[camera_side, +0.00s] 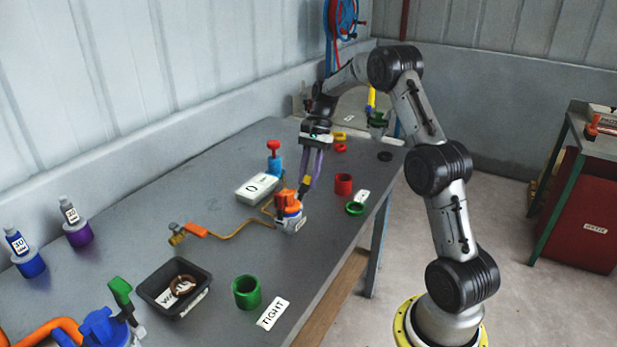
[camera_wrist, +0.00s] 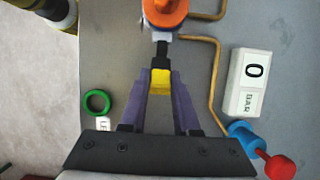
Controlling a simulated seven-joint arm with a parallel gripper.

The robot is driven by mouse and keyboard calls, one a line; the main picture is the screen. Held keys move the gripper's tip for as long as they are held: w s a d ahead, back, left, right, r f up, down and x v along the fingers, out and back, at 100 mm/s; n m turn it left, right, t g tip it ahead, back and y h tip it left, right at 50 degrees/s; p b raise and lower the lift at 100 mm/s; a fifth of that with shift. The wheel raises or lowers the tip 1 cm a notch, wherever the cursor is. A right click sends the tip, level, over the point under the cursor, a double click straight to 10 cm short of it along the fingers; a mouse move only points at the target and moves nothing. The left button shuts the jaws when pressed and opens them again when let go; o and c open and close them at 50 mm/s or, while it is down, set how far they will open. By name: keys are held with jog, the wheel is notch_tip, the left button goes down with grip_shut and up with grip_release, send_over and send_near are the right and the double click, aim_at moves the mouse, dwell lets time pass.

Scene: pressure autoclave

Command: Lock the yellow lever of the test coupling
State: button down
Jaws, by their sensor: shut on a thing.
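The test coupling (camera_side: 288,203) has an orange top on a pale base and stands on the grey table. It shows at the top of the wrist view (camera_wrist: 166,12). Its lever has a yellow grip (camera_wrist: 160,82) on a black arm (camera_wrist: 160,56). In the side view the lever rises up and to the right from the coupling, with the yellow grip (camera_side: 305,181) clear of the table. My gripper (camera_side: 308,178) comes down from above, its purple fingers shut on the yellow grip. In the wrist view the fingertips (camera_wrist: 160,76) flank it.
A white gauge box reading 0 (camera_side: 257,188) and a blue valve with red knob (camera_side: 274,160) stand left of the coupling. A bent copper tube (camera_side: 240,231) leads left. A black tray (camera_side: 160,299) sits nearer the camera.

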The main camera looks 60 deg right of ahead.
aim_at(302, 190)
jog(key=shift+r, duration=0.1)
dwell(0.7)
jog(key=shift+a+r+h, duration=0.55)
jog(key=shift+a+h, duration=0.15)
jog(key=shift+h, duration=0.4)
jog(key=a+h, duration=0.1)
jog(key=a+r+h, duration=0.1)
jog(key=h, duration=0.1)
jog(key=shift+a, duration=0.1)
jog(key=shift+a+r, duration=0.15)
jog(key=shift+a, duration=1.45)
jog(key=c, duration=0.7)
grip_release()
jog(key=shift+o, duration=0.3)
jog(key=shift+d, duration=0.1)
